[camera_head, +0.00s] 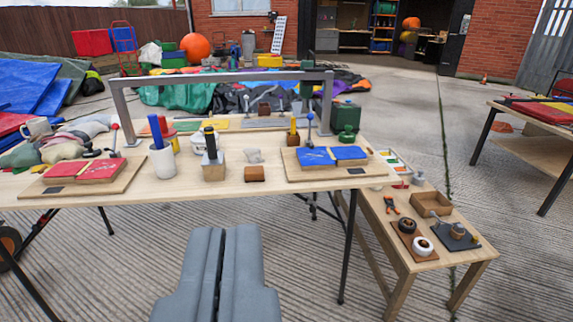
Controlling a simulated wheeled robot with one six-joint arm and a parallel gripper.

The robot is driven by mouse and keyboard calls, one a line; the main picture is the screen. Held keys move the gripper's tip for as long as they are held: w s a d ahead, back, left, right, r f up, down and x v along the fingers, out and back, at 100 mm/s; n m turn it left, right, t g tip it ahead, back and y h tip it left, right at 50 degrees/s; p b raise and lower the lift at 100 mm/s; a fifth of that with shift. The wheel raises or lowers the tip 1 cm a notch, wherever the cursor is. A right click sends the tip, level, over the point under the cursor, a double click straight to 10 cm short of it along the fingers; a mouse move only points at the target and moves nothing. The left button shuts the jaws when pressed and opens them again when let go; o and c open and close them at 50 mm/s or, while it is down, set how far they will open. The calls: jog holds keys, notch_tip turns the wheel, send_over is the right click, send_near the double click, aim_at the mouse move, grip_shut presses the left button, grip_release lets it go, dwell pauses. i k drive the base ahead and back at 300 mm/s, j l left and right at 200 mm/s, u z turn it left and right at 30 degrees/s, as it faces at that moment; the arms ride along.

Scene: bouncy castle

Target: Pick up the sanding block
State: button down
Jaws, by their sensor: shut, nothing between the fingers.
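My gripper (222,236) is at the bottom centre, its two grey fingers shut with nothing between them. It is in front of the wooden table (330,183), apart from everything on it. A small brown block (254,174) lies near the front edge of the table, above and right of my fingertips in the picture. It looks like the sanding block, though I cannot be certain. Another small brown block (264,108) stands farther back, by the grey frame.
Beside the brown block are a wooden block with dark-handled tool (213,170), a white cup of markers (162,161), a grey cup (254,156) and a board with blue pads (330,170). A grey metal frame (225,77) spans the table. A lower bench (415,235) stands right.

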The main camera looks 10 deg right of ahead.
aim_at(252, 174)
jog(key=i, duration=1.2)
